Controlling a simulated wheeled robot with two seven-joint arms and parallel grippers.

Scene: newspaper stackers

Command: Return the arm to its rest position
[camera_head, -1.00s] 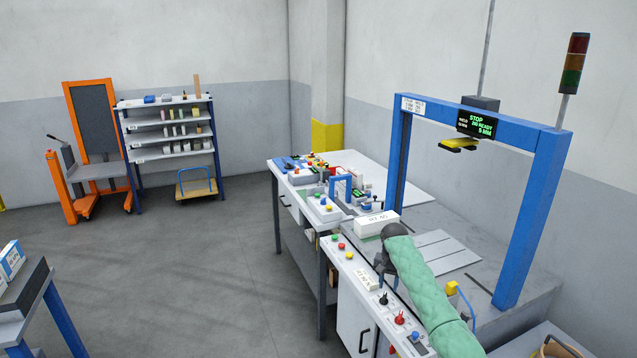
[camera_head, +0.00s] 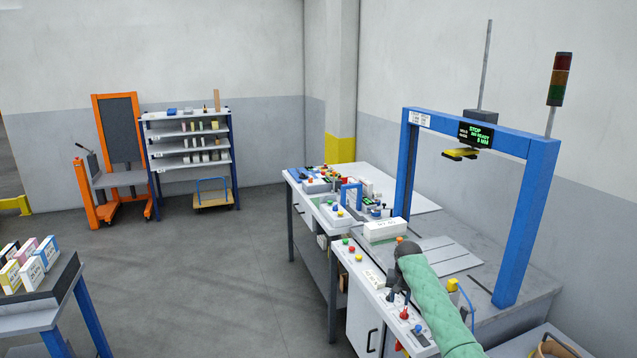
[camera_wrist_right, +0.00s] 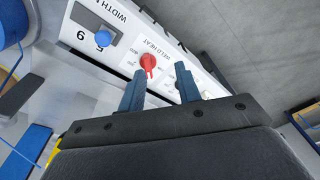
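My right arm, in a green quilted sleeve (camera_head: 437,308), reaches in from the lower right in the head view. Its dark gripper (camera_head: 396,293) points down over the front control panel (camera_head: 362,268), beside the red knob (camera_head: 404,313). In the right wrist view the two blue fingers of the gripper (camera_wrist_right: 158,85) stand apart with nothing between them. The red weld heat knob (camera_wrist_right: 148,63) lies beyond them; whether they touch it is not clear, but they do not enclose it. My left arm and gripper are out of view.
A blue gantry (camera_head: 525,222) with a display stands over the grey bench right of my arm. A white box (camera_head: 383,231) sits beyond my wrist. A side table (camera_head: 33,322) holds several small boxes at the left. Open floor (camera_head: 215,270) lies between.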

